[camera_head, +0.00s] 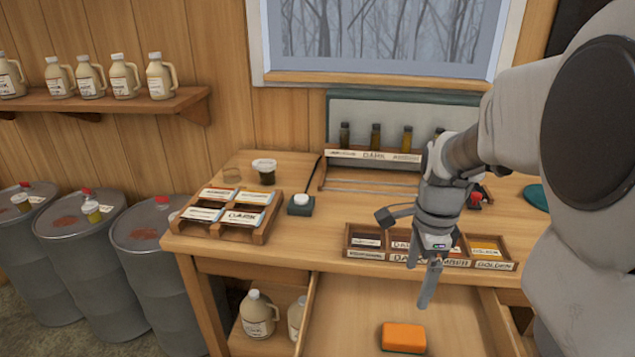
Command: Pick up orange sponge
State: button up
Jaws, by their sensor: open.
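The orange sponge (403,337) lies flat in the open wooden drawer (340,310), near the bottom of the picture. It is a small block with a darker lower layer. My gripper (425,285) points down over the back part of the drawer, with its fingers apart and nothing between them. It is above and slightly behind the sponge, apart from it. The sponge is in full view.
On the desk (225,262) stand a label tray (262,228), a small cup (265,170) and a compartment box (507,266) close behind my gripper. Jugs (258,314) sit on a shelf below. Grey drums (150,255) stand at left.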

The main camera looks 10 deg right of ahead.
jog(key=w+d+f+m, duration=0.1)
jog(key=f, duration=0.1)
jog(key=b, duration=0.4)
send_over(405, 333)
notch_tip(405, 333, down, 12)
jog(key=shift+w+r, duration=0.1)
jog(key=shift+w, duration=0.05)
jog(key=f+b, duration=0.1)
jog(key=f, duration=0.4)
jog(key=shift+s+f+b, duration=0.1)
jog(key=shift+s+b, duration=0.1)
jog(key=shift+b, duration=0.1)
jog(key=c, duration=1.5)
jog(key=shift+o, duration=0.2)
jog(key=shift+r, duration=0.2)
notch_tip(405, 333, up, 5)
jog(key=shift+f+p, duration=0.2)
jog(key=shift+p, duration=0.8)
jog(key=s+a+r+p, duration=0.2)
jog(key=s+r, duration=0.4)
jog(key=s, duration=0.5)
jog(key=shift+s+p, duration=0.25)
jog(key=shift+p, duration=0.15)
